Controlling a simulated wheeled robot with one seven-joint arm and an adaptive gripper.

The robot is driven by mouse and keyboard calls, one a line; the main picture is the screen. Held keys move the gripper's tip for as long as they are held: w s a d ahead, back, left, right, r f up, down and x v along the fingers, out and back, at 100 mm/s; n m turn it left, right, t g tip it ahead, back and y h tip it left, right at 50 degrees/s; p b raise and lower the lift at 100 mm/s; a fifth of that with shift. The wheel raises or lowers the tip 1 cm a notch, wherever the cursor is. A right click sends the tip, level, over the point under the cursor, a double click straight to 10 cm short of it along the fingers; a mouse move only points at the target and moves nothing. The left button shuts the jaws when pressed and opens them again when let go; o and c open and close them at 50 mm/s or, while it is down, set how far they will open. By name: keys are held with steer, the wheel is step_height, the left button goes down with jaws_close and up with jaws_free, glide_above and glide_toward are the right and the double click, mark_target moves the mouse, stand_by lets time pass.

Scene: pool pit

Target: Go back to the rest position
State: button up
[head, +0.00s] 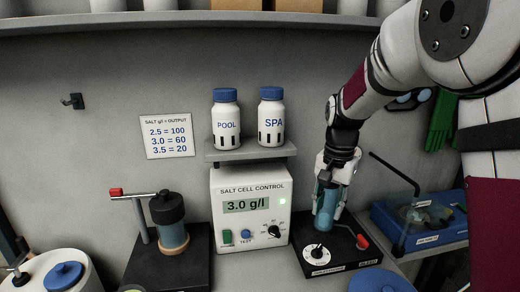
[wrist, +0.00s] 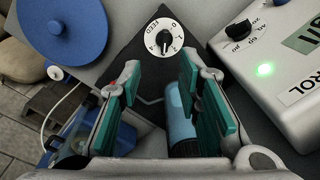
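My gripper (head: 331,185) points down over the black dial unit at the right of the control box in the head view. In the wrist view my gripper (wrist: 159,85) is open, its two teal-padded fingers well apart. A blue cylinder (head: 325,208) on that unit stands under and between the fingers in the head view. In the wrist view the blue cylinder (wrist: 180,118) lies between the fingers, closer to the right one; I cannot tell whether they touch. The unit's white dial (head: 317,252) is in front, and the dial (wrist: 164,37) shows beyond the fingertips in the wrist view.
The salt cell control box (head: 251,218) reads 3.0 g/l with a green light lit. POOL (head: 226,128) and SPA (head: 271,126) bottles stand on a small shelf above it. A blue tray (head: 436,240) is right, a dark pump-like unit (head: 170,225) left.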

steer(key=s+r+n+t, duration=0.2)
steer(key=s+r+n, duration=0.2)
steer(key=s+r, duration=0.7)
steer(key=s+f+n+t, duration=0.2)
steer(key=s+n, duration=0.1)
steer(key=s, duration=1.4)
steer(key=shift+a+n, duration=0.15)
steer(key=shift+n, duration=0.25)
